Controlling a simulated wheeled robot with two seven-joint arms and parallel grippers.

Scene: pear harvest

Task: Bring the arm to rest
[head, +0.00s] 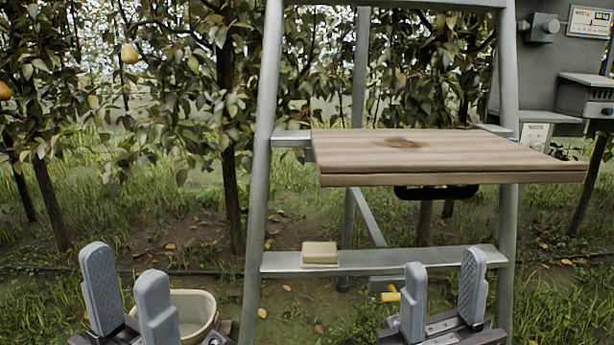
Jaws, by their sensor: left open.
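My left gripper (128,292) is at the bottom left of the head view, fingers pointing up and apart, with nothing between them. My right gripper (443,293) is at the bottom, right of centre, also with its fingers apart and empty. Both are low in front of the ladder, and their arms are mostly out of the picture. A yellow pear (129,53) hangs in the tree at the upper left. A more orange fruit (5,91) shows at the left edge.
A metal ladder (257,190) carries a wooden board (450,155). A beige block (320,253) lies on its lower step (400,260). A cream tub (205,310) stands behind my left gripper. Grey equipment (555,70) is at the upper right.

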